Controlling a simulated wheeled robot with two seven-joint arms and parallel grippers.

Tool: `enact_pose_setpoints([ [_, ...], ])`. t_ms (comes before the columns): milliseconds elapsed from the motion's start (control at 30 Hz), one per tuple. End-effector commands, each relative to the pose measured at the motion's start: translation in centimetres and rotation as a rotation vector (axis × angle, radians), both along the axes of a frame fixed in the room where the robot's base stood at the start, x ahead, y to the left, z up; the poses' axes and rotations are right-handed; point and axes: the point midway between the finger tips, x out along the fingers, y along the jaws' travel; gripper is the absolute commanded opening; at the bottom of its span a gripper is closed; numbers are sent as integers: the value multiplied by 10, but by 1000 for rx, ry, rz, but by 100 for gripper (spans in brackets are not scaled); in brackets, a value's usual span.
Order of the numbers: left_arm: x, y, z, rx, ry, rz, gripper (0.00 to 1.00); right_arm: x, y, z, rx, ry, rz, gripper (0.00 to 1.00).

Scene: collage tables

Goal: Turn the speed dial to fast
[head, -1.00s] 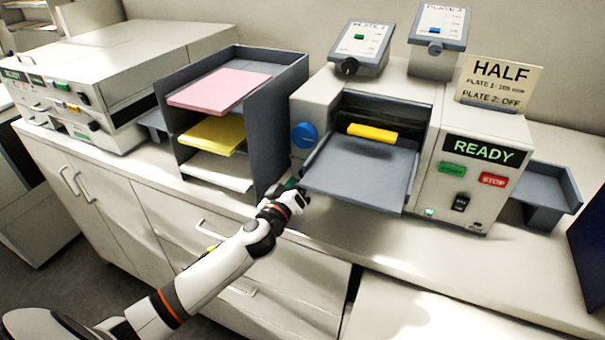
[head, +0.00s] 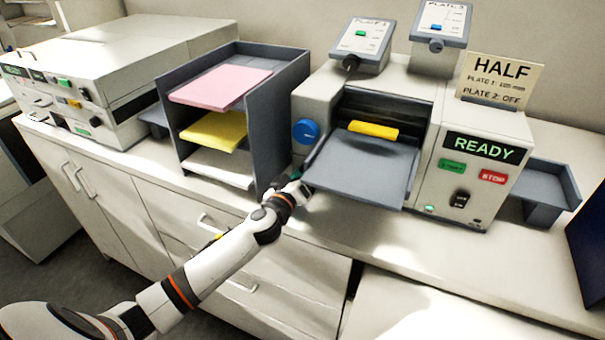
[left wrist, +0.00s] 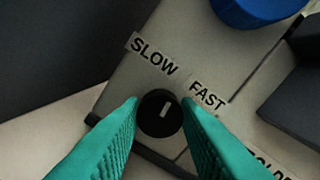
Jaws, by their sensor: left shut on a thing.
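In the head view my left gripper (head: 296,180) is at the machine's lower left front, and the dial is hidden there. My right gripper is not in view.
A blue knob (head: 305,131) sits above the dial. The machine's grey feed tray (head: 362,173) juts out just right of my left gripper, and a grey paper rack (head: 270,124) stands left of it. A HALF sign (head: 499,78) stands on the machine.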

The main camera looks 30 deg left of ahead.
Motion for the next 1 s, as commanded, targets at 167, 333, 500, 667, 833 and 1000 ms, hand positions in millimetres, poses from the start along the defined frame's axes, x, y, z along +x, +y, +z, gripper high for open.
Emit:
enact_pose_setpoints([
  [167,0,0,0,48,2,1,6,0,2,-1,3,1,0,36],
  [333,0,0,0,151,8,2,6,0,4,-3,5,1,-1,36],
  [500,0,0,0,296,17,1,6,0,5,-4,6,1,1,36],
  [667,0,-1,0,447,25,1,6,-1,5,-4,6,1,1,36],
  [833,0,0,1,602,34,1,6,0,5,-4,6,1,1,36],
  [1000,0,-1,1,737,42,2,6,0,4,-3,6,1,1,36],
])
